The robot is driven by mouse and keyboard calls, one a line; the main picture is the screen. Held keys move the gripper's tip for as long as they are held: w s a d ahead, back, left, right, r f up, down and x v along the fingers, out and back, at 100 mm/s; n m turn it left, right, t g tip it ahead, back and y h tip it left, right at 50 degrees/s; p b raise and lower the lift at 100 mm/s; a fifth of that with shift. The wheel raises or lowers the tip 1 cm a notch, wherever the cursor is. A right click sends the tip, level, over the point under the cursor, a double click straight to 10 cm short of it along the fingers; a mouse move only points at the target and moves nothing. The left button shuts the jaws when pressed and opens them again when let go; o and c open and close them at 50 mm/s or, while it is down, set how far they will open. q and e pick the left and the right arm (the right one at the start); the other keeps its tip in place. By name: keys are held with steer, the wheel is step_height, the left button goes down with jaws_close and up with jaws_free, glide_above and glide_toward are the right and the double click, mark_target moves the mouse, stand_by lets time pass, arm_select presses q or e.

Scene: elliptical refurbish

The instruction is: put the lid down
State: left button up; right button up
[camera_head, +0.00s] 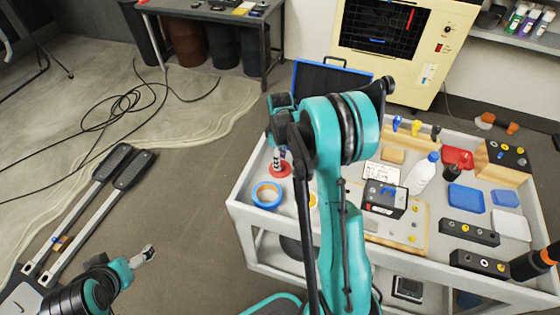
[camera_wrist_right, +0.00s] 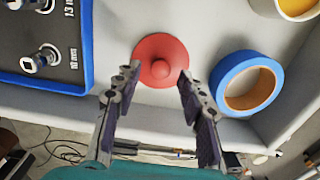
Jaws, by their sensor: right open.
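The red round lid with a small knob (camera_wrist_right: 161,58) lies on the light grey top of the cart, near its edge, in the right wrist view. It also shows in the head view (camera_head: 280,170), partly hidden by my right gripper (camera_head: 278,157). In the wrist view, my right gripper (camera_wrist_right: 159,75) is open, with its fingertips apart on either side of the knob. No grip on the lid shows. My left gripper (camera_head: 143,257) is low at the left of the head view, over the floor and away from the cart; its jaws are too small to read.
A blue tape roll (camera_wrist_right: 246,84) lies close to the right of the lid. A blue-edged dark panel with sockets (camera_wrist_right: 45,35) is at its left. A white bottle (camera_head: 422,174) and several boxes crowd the cart (camera_head: 246,212) farther right.

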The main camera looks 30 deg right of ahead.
step_height(320, 180, up, 9)
steer(key=p, duration=0.3)
steer(key=s+a+r+m+t, duration=0.3)
steer(key=s+a+r, duration=0.5)
steer(key=r, duration=0.2)
steer(key=s+a+m+t, duration=0.4)
steer(key=s+a, duration=0.3)
steer(key=s, duration=0.4)
steer(key=shift+a+m, duration=0.25)
steer(key=shift+m, duration=0.35)
steer(key=shift+d, duration=0.1)
